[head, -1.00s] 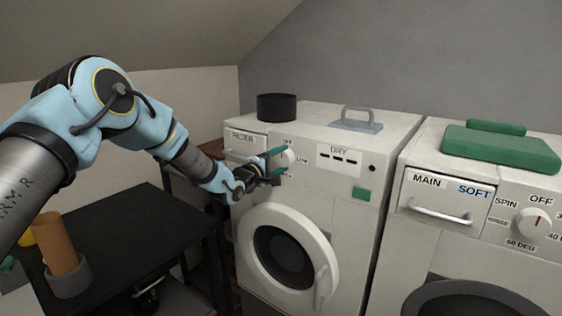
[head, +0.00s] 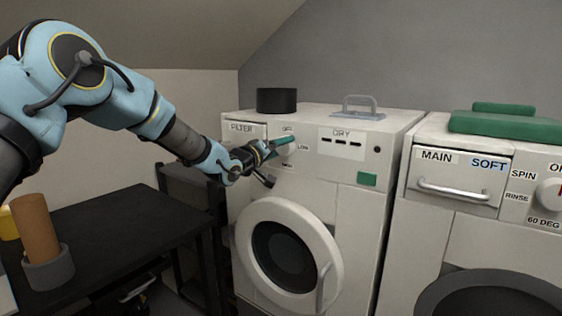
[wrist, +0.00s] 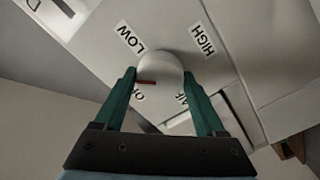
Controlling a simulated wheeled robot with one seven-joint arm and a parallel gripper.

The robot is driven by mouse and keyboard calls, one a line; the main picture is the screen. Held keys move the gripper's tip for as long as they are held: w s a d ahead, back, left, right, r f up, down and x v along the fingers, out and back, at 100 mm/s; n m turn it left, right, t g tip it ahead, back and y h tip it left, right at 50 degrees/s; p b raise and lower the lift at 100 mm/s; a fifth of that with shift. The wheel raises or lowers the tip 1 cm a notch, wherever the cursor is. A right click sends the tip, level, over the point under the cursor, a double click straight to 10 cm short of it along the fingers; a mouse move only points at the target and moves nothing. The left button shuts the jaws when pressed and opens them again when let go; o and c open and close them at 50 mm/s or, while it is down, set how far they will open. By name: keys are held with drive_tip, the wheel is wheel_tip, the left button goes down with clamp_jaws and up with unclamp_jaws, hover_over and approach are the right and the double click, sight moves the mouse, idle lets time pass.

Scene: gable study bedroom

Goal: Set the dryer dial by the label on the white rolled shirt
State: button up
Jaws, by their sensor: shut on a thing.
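The white dryer dial (head: 290,150) is on the dryer's front (head: 345,170), left of the DRY plate. My gripper (head: 283,145) is shut on it, with a green finger on each side, as the wrist view (wrist: 160,90) shows. In that view the dial (wrist: 165,66) has a red mark (wrist: 146,82) on its left side, between LOW (wrist: 130,38) and the partly hidden OFF label (wrist: 138,97). HIGH (wrist: 202,40) is at upper right. Another label at lower right is mostly hidden by a finger. No white rolled shirt is visible.
A black round container (head: 277,101) and a grey-handled item (head: 359,108) stand on the dryer. A washer (head: 455,155) with green folded cloths (head: 506,124) stands at right. A dark table (head: 130,225) at left holds a brown cylinder (head: 33,228) in a grey cup.

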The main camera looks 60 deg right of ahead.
drive_tip(key=m+b, duration=0.3)
drive_tip(key=shift+f+m+b, duration=0.3)
drive_tip(key=shift+m+b, duration=0.1)
drive_tip(key=m+b, duration=0.3)
drive_tip(key=shift+m, duration=0.3)
drive_tip(key=m+b, duration=0.5)
drive_tip(key=m, duration=0.1)
drive_tip(key=shift+r, duration=0.1)
drive_tip(key=m+b, duration=0.4)
drive_tip(key=m, duration=0.2)
drive_tip(key=shift+m+b, duration=0.3)
drive_tip(key=shift+b, duration=0.1)
drive_tip(key=m+b, duration=0.2)
drive_tip(key=m, duration=0.1)
drive_tip(key=shift+m, duration=0.3)
drive_tip(key=shift+r+m+b, duration=0.15)
drive_tip(key=shift+m+b, duration=0.85)
drive_tip(key=shift+m, duration=0.6)
